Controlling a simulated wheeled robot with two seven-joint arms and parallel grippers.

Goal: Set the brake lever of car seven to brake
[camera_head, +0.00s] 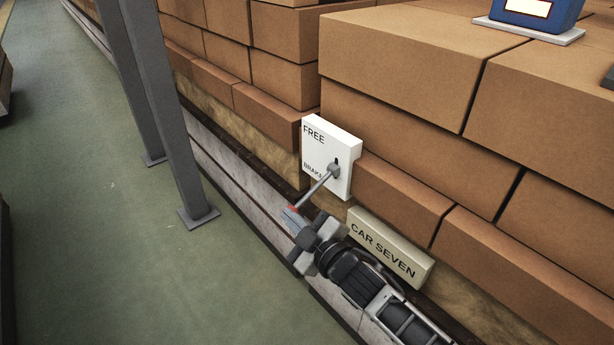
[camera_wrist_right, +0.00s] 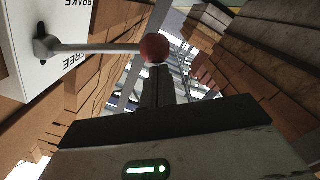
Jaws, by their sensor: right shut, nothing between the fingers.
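The white brake plate (camera_head: 341,151) is on the side of the brick car, with FREE at its top and BRAKE lower down. The grey lever (camera_head: 319,185) sticks out from the plate, down and left in the head view, passing beside the word BRAKE. Its red knob (camera_wrist_right: 155,48) shows clearly in the right wrist view and is mostly covered in the head view. My right gripper (camera_head: 291,215) is shut and empty, its tips (camera_wrist_right: 156,72) right at the knob; I cannot tell whether they touch. The CAR SEVEN sign (camera_head: 384,249) is below the plate. My left gripper is not in view.
Stacked bricks (camera_head: 420,70) rise behind the plate. A grey post (camera_head: 166,120) stands on the green floor to the left. A blue object (camera_head: 536,12) sits on top of the stack. The floor (camera_head: 90,220) at left is clear.

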